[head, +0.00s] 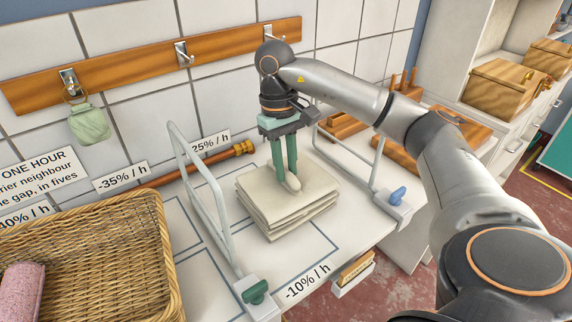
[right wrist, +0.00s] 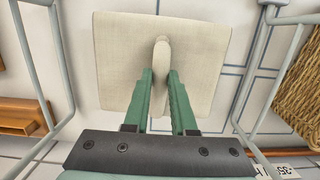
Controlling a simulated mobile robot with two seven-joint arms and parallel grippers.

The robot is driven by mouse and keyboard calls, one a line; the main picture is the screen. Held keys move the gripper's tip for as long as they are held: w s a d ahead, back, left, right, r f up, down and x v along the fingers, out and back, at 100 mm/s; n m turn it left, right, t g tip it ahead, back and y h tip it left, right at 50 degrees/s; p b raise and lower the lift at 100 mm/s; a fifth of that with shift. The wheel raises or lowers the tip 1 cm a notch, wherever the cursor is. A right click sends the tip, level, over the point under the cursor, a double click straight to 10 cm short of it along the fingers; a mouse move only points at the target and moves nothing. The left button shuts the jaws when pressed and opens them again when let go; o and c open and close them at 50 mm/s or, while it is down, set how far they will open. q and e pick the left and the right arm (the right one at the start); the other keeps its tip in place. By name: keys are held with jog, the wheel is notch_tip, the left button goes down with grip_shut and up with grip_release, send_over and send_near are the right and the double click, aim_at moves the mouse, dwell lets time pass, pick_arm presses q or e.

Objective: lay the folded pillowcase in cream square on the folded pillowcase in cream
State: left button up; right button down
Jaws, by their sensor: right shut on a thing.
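A cream folded pillowcase (head: 262,183) is on top of a stack of cream folded cloth between two metal side frames. The folded cream cloth below it (head: 288,227) shows as layered edges; the layers look alike, and I cannot tell exactly where one piece ends. My right gripper (head: 290,178) points down over the middle of the stack and is shut on a raised cream ridge of the top pillowcase. The right wrist view shows the ridge between the green fingers (right wrist: 161,85) and the top cloth (right wrist: 205,65) spread flat and roughly square. My left gripper is not in view.
Pale metal frames stand left (head: 205,190) and right (head: 350,160) of the stack. A wicker basket (head: 165,240) with a pink roll (head: 22,292) is at lower left. A wooden hook rail (head: 130,69) runs along the tiled wall. A wooden rod (head: 195,166) lies behind.

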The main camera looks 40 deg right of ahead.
jog(key=shift+f, duration=0.15)
jog(key=c, duration=0.7)
grip_release()
jog(key=shift+o, duration=0.2)
jog(key=shift+r, duration=0.4)
notch_tip(320, 180, up, 12)
jog(key=w+p, duration=0.1)
jog(key=p, duration=0.4)
jog(key=shift+w+f+p, duration=0.15)
jog(key=shift+w+p, duration=0.25)
jog(key=shift+s+d+f, duration=0.1)
jog(key=shift+d, duration=0.05)
